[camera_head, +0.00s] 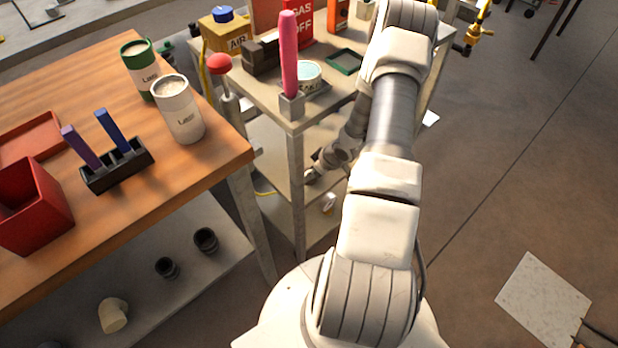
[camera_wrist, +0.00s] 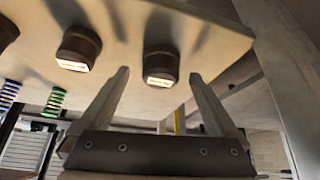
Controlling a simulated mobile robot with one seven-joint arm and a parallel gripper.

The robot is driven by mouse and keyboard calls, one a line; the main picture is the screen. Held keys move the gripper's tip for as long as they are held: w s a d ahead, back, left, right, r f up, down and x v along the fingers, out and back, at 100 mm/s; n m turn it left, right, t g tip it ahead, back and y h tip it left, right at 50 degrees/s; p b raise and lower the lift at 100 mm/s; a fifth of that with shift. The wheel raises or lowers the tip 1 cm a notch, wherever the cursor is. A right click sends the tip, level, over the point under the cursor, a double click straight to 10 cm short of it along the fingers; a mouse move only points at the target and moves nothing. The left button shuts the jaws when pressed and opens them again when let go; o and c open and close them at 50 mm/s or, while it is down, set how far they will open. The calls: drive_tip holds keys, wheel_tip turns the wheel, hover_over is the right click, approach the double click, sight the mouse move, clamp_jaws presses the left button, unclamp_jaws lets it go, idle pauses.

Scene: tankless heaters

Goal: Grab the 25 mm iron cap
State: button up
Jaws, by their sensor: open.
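In the wrist view, my gripper (camera_wrist: 159,74) is open, with its two fingers spread and nothing held. A dark cap (camera_wrist: 161,62) with a small pale label stands on a light shelf, in line with the gap between the fingertips. It seems to lie just beyond the tips. A second, similar dark cap (camera_wrist: 78,45) is to its left. The label text is too small to read, so I cannot tell which is the 25 mm iron cap. In the head view, two dark round pieces (camera_head: 206,240) and (camera_head: 167,267) stand on the bench's lower shelf.
The wooden bench top (camera_head: 225,150) overhangs the lower shelf (camera_head: 215,275), with a bench leg (camera_head: 252,222) at its corner. A cart (camera_head: 298,190) stands beside it, close to my arm. A pale pipe fitting (camera_head: 113,315) also lies on the lower shelf.

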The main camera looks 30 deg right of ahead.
drive_tip(key=shift+r, duration=0.1)
clamp_jaws()
idle(0.3)
